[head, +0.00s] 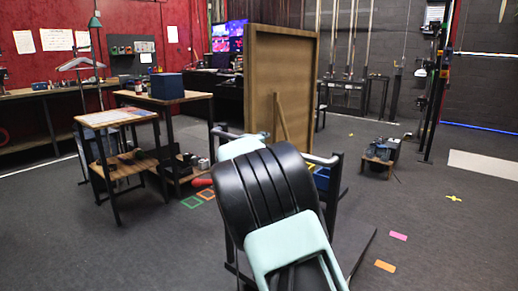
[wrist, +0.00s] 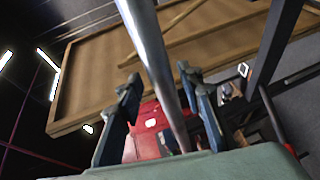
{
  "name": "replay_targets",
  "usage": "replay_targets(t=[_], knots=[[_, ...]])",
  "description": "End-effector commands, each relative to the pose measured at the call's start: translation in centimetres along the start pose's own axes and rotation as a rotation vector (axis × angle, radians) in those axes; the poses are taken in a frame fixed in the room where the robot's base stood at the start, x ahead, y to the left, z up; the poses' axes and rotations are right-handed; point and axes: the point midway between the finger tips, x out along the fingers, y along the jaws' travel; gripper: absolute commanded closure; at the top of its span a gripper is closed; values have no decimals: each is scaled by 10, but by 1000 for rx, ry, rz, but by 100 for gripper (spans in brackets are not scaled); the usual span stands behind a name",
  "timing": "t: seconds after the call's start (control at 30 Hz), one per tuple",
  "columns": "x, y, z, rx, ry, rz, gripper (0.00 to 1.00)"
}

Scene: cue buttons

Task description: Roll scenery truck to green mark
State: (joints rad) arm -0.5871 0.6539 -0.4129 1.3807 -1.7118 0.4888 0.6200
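The scenery truck stands in the middle of the head view, with a tall wooden flat (head: 280,75), a dark low deck (head: 350,245) and a grey push bar (head: 322,160) on dark posts. The green mark (head: 192,202) is a square outline on the floor, left of the truck. In the wrist view, the bar (wrist: 150,45) passes between the two fingers of my gripper (wrist: 158,75). The fingers are apart, with a visible gap on the left; contact on the right is unclear. My arm hides the fingertips and part of the truck in the head view.
An orange-red outline (head: 206,194) lies beside the green mark. A wooden table (head: 118,117) and shelves stand close to the left. Pink (head: 398,236), orange (head: 385,266) and yellow (head: 454,198) marks lie right. A small stool (head: 380,157) stands behind right. Left foreground floor is clear.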

Motion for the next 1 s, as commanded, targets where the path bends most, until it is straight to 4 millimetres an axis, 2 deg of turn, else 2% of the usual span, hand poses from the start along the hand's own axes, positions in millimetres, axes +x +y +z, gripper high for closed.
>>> replay_targets(t=[0.3,0.5,0.7,1.0], knots=[[-63,2,0,2,1,1,66],[-90,1,1,1,-1,1,66],[-100,1,2,0,-1,2,66],[-100,1,2,1,-3,2,66]])
